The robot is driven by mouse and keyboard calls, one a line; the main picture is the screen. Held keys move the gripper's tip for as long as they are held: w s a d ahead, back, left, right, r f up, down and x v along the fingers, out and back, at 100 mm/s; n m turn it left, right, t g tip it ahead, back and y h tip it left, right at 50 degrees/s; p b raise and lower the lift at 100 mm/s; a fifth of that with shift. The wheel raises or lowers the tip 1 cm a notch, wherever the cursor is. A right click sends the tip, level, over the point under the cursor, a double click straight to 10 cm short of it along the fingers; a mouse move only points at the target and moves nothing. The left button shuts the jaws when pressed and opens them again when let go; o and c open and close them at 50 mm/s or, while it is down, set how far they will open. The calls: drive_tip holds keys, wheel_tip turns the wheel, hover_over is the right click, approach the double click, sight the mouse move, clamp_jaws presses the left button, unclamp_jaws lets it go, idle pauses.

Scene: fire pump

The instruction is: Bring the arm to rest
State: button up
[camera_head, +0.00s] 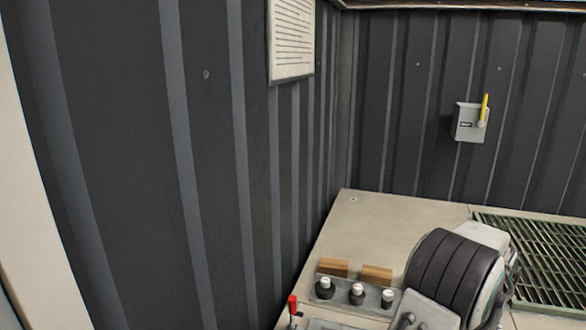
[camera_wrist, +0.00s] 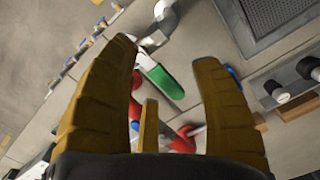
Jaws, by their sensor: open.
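Beyond the fingers, a green-handled part (camera_wrist: 160,80) and red parts (camera_wrist: 178,140) lie over a light panel or floor. I cannot tell how far they are from the fingers. The gripper does not show in the head view.
In the head view, a dark rounded machine (camera_head: 445,275) stands at the lower right, beside a row of black knobs with white tops (camera_head: 356,293). A red-handled lever (camera_head: 293,305) is left of them. A grey box with a yellow lever (camera_head: 470,122) hangs on the back wall.

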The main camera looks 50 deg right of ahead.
drive_tip(key=w+a+r+n, duration=0.2)
drive_tip(key=w+a+n, duration=0.1)
drive_tip(key=w+a, duration=0.95)
drive_tip(key=w+a+r+n+t, duration=0.1)
drive_tip(key=a+n, duration=0.4)
drive_tip(key=a, duration=0.5)
drive_tip(key=w+a+r+n+t, duration=0.1)
drive_tip(key=w+a+r+n, duration=0.3)
drive_tip(key=a, duration=0.6)
drive_tip(key=w+a+r+n+t, duration=0.2)
drive_tip(key=w+a+n, duration=0.4)
drive_tip(key=a, duration=0.4)
drive_tip(key=shift+w+a+r, duration=0.15)
drive_tip(key=shift+a+r, duration=0.1)
drive_tip(key=shift+r, duration=0.1)
